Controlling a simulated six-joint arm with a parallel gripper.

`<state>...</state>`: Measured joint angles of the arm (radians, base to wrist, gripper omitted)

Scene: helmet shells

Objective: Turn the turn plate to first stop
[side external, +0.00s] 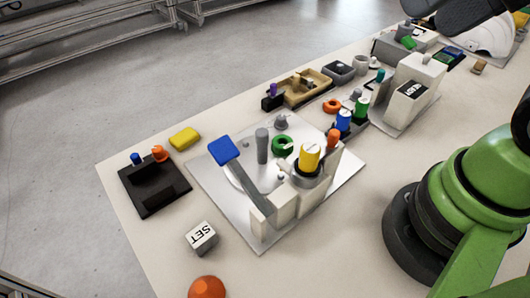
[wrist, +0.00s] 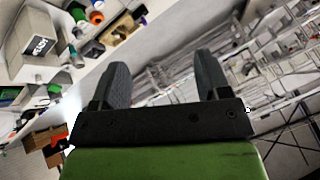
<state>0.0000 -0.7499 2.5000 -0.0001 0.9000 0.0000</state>
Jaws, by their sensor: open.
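A square metal base plate (side external: 225,197) lies on the table in the side external view. On it, a pale round disc (side external: 236,178), which looks like the turn plate, is partly hidden behind a lever with a blue paddle (side external: 224,150). A grey upright post (side external: 262,145) and a green ring (side external: 283,145) stand by it. A yellow-topped cylinder (side external: 310,156) stands at the plate's right side. My gripper (wrist: 163,72) is open and empty in the wrist view, away from the plate; no stop marks can be read.
A black tray (side external: 155,198), a yellow block (side external: 184,138), a SET cube (side external: 202,237) and an orange knob (side external: 207,288) lie around the plate. A SELECT-type white block (side external: 418,78) and several coloured parts stand farther back.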

